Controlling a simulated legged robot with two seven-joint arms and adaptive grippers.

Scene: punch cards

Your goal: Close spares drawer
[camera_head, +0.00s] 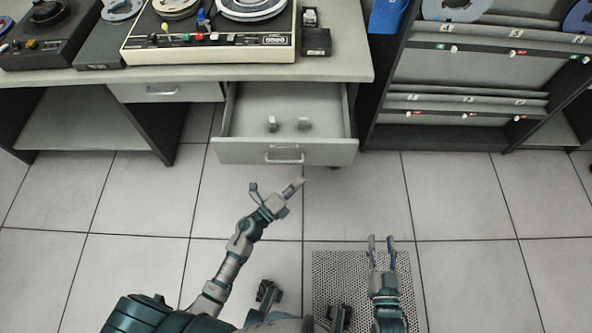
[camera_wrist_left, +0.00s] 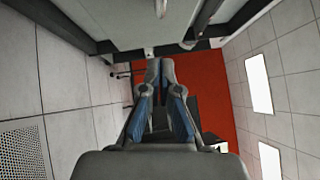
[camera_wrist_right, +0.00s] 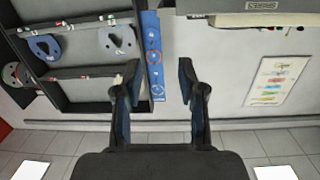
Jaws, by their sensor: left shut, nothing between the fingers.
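The spares drawer (camera_head: 285,152) is pulled out from under the desk in the head view. Its front has a silver handle (camera_head: 284,159), and two small grey parts lie inside on its floor. My left gripper (camera_head: 299,183) is just below the drawer front in the picture, near the handle, with its fingertips together. The left wrist view also shows its closed fingertips (camera_wrist_left: 160,66), with nothing between them. Whether it touches the drawer cannot be told. My right gripper (camera_head: 381,238) is further right and lower, over the floor, with its fingers apart and empty.
The desk (camera_head: 340,65) carries a tape deck (camera_head: 210,45) above the drawer. A closed drawer (camera_head: 165,90) is to the left. A rack (camera_head: 470,80) with reels stands at right. A perforated floor panel (camera_head: 345,270) lies near my right gripper. The tiled floor in front is clear.

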